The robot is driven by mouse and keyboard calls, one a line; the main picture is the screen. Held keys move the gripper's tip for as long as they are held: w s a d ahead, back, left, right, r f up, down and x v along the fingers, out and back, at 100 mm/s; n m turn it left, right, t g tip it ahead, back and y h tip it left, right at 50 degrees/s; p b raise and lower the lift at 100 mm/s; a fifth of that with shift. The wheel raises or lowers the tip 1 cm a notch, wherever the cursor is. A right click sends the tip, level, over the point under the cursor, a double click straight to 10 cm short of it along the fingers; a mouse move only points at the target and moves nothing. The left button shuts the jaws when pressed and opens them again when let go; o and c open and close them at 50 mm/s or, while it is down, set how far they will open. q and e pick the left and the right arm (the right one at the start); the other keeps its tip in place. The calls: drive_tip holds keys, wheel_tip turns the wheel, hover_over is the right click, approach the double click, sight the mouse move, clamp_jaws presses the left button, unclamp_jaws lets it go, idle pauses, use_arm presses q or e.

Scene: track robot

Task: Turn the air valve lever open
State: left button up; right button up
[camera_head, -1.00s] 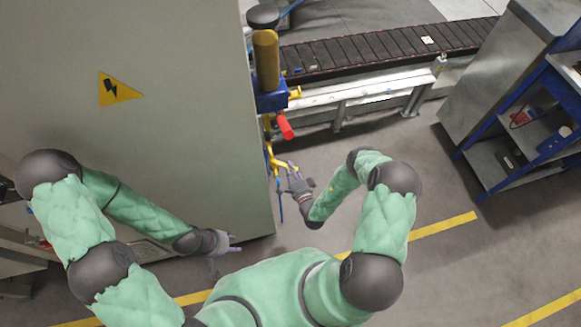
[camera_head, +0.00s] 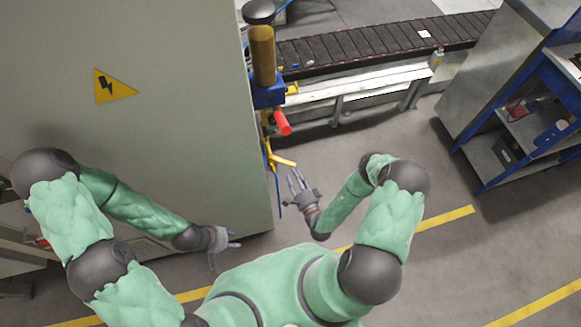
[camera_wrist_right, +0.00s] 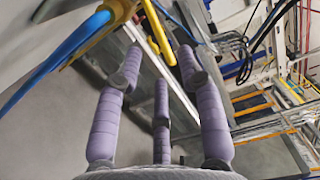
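A yellow lever (camera_head: 283,162) sticks out to the right from the fittings at the cabinet's right edge, below a red handle (camera_head: 282,123). I cannot tell for sure which of the two is the air valve lever. My right gripper (camera_head: 297,181) is just below the yellow lever, apart from it, with its fingers spread and empty. In the right wrist view its three purple fingers (camera_wrist_right: 160,75) are open, and a yellow lever (camera_wrist_right: 160,32) shows beyond them, next to a blue hose (camera_wrist_right: 55,62). My left gripper (camera_head: 226,246) is open and empty low beside the cabinet.
The grey cabinet (camera_head: 170,130) with a warning sign fills the left. A roller conveyor (camera_head: 380,45) runs behind the fittings. A blue shelf rack (camera_head: 530,130) stands at the right. The floor (camera_head: 400,140) between is clear.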

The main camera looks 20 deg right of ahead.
drive_tip(key=shift+s+d, duration=0.1)
drive_tip(key=shift+s, duration=2.6)
